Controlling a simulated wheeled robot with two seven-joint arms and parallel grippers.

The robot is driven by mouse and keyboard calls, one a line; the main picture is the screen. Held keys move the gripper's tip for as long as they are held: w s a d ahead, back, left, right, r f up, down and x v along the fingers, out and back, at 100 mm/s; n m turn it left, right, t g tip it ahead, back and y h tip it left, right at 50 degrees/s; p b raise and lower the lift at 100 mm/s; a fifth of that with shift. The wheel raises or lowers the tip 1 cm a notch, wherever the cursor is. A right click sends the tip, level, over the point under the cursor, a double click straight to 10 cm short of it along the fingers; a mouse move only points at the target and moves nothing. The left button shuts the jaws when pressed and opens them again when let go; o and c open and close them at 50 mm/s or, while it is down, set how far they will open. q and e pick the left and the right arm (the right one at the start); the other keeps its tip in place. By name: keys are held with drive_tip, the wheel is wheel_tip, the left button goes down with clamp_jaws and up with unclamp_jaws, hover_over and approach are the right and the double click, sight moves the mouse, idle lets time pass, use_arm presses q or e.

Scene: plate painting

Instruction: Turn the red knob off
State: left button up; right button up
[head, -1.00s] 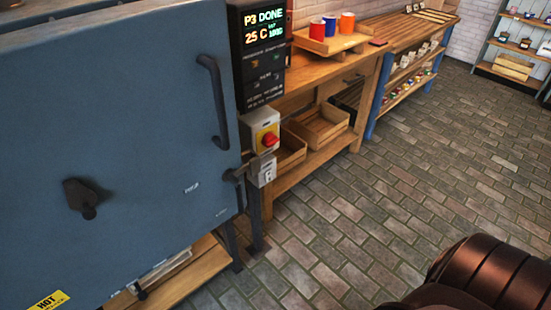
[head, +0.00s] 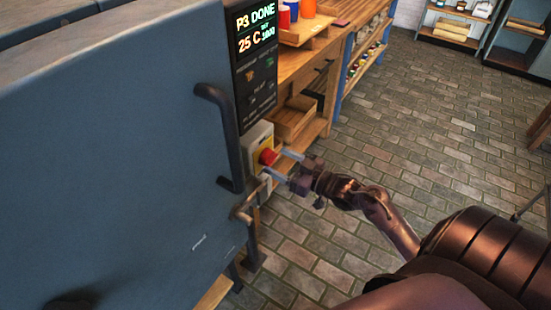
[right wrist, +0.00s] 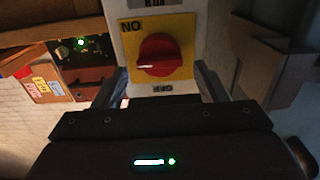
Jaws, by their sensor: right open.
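The red knob (head: 268,157) sits on a yellow plate on a pale switch box (head: 258,137) beside the blue kiln door. In the right wrist view the knob (right wrist: 158,56) is large on its yellow plate (right wrist: 184,28), with an inverted "ON" at upper left and an "OFF" label below. Its ridge looks roughly level in that view. My right gripper (head: 278,164) is open at the knob, one finger towards each side. In the right wrist view the fingers (right wrist: 162,78) show gaps to the knob; no contact is visible. My left gripper is not in view.
The kiln door (head: 130,150) with its dark handle (head: 222,135) stands close left of the switch. A lit display panel (head: 256,60) is above. A wooden bench (head: 300,62) with crates stands behind. The brick floor (head: 430,130) at right is open.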

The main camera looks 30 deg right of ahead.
sight(269, 158)
drive_tip(key=shift+x, duration=1)
drive_tip(key=shift+w, duration=0.2)
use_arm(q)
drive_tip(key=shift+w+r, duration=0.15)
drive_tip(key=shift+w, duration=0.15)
use_arm(e)
drive_tip(key=shift+c, duration=0.3)
drive_tip(key=c, duration=0.9)
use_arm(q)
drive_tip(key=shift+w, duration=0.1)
